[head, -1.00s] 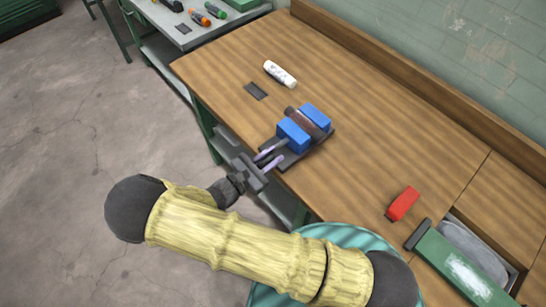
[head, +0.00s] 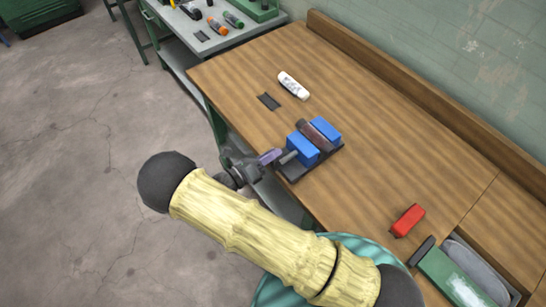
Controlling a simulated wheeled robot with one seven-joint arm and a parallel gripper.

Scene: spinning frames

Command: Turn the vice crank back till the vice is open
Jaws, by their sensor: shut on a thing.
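The vice (head: 304,148) has two blue jaws on a dark base at the front edge of the wooden bench. A brown cylinder (head: 318,134) lies between the jaws; I cannot tell whether both jaws touch it. The purple crank (head: 269,157) is at the vice's near left end, just past the bench edge. My gripper (head: 262,160) is shut on the crank; its fingertips are small and partly hidden here. My yellow-sleeved arm reaches up to it from the lower right.
A white bottle (head: 293,86) and a dark flat plate (head: 269,101) lie on the bench behind the vice. Tools lie on a grey side table (head: 185,32). Open floor is at left.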

